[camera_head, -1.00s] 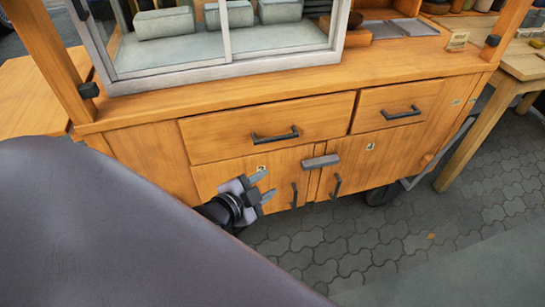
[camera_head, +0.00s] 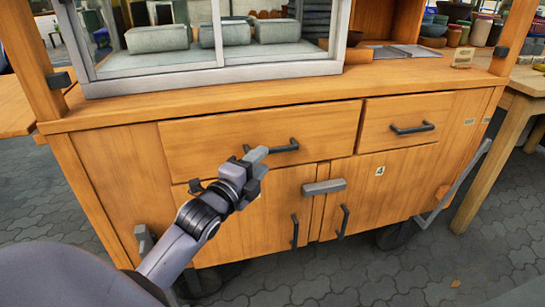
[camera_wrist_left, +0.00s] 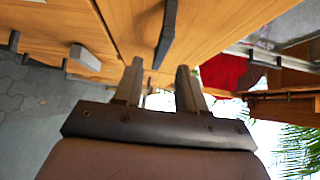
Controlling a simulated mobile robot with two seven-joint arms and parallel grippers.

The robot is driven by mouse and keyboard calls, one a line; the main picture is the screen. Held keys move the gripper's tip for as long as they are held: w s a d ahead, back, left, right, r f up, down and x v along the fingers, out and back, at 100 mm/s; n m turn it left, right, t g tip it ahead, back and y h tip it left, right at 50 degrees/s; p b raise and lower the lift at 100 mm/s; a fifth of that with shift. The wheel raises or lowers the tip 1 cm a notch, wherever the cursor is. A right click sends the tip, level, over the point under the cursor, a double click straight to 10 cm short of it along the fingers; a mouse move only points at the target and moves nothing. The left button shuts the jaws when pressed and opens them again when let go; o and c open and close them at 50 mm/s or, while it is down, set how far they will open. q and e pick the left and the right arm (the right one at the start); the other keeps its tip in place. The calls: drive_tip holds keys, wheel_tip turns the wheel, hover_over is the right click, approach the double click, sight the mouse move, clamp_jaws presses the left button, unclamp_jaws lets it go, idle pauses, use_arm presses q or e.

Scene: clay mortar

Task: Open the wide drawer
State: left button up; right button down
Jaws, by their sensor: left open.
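The wide drawer (camera_head: 210,138) is the left one of two wooden drawers under the cart's counter, and it is shut. Its dark bar handle (camera_head: 286,147) shows at the drawer's middle; my gripper hides its left end. My left gripper (camera_head: 257,160) is in front of the drawer at this left end. In the left wrist view the open fingers (camera_wrist_left: 160,85) point at the handle (camera_wrist_left: 167,35). Its near end appears in line with the gap between the fingertips. I cannot tell whether the fingers reach around it. My right gripper is not in view.
A narrower drawer (camera_head: 405,118) with its own handle is at the right. Cupboard doors (camera_head: 380,190) with upright handles are below, with a grey block (camera_head: 323,187) across their top. A glass case (camera_head: 215,45) stands on the counter. Paving lies below.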

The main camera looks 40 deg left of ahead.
sight(273, 148)
use_arm(q)
drive_tip(key=shift+w+a+b, duration=0.2)
drive_tip(key=shift+w+b, duration=0.6)
drive_tip(key=shift+w, duration=2.35)
clamp_jaws()
